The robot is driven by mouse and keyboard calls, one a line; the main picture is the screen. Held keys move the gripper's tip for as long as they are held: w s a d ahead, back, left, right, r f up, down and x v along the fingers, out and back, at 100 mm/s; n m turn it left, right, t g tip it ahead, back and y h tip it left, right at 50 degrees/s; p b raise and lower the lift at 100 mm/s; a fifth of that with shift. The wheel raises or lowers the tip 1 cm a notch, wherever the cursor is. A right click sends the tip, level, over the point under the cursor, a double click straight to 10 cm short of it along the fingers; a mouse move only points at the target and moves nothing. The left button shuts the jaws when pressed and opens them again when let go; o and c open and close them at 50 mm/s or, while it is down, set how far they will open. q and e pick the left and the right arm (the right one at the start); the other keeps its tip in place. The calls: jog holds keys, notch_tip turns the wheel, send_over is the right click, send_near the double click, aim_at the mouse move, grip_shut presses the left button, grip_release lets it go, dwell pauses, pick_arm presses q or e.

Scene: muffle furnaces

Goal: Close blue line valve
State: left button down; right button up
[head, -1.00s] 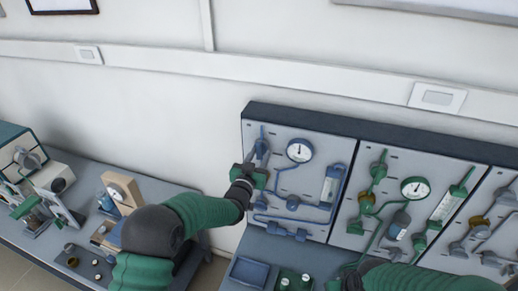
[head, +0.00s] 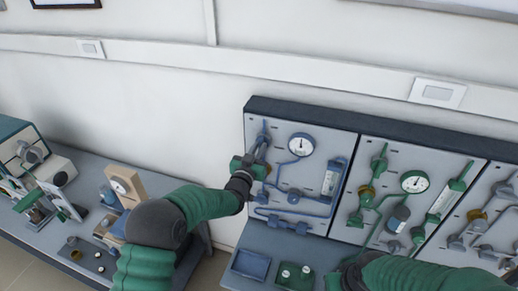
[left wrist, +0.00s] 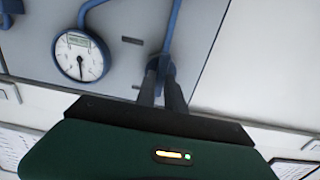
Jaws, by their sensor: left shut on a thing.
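The blue line runs over the left wall panel (head: 324,150), with a round white gauge (head: 301,144) at its top. Its valve (head: 264,139) is at the panel's upper left, largely hidden by my left gripper. My left gripper (head: 261,153) reaches it from the left and is shut on it. In the left wrist view the two dark fingers (left wrist: 161,72) are close together at the lower end of the blue pipe (left wrist: 172,25); the valve handle between them is mostly hidden. My right arm crosses the lower right; its gripper (head: 335,281) is barely visible at the bottom edge.
A green-line panel (head: 395,222) and a grey-line panel (head: 489,240) stand to the right. Below are a blue tray (head: 250,265) and a green tray (head: 294,276) on the bench. A second bench with instruments is at left. The wall between is bare.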

pick_arm(q)
jog(key=shift+w+a+f+n+b, duration=0.1)
jog(key=shift+n+b, duration=2.9)
jog(key=shift+b, duration=0.65)
jog(key=shift+a+f+n+b, duration=0.1)
jog(key=shift+a+n+b, duration=0.05)
jog(key=shift+n+b, duration=3.2)
jog(key=shift+w+a+n+b, duration=0.1)
jog(key=shift+n+b, duration=2.55)
jog(key=shift+b, duration=1.35)
jog(key=c, duration=1.7)
grip_release()
jog(key=shift+o, duration=1.3)
jog(key=shift+w+f, duration=0.1)
jog(key=shift+f, duration=0.05)
jog(key=shift+s, duration=0.2)
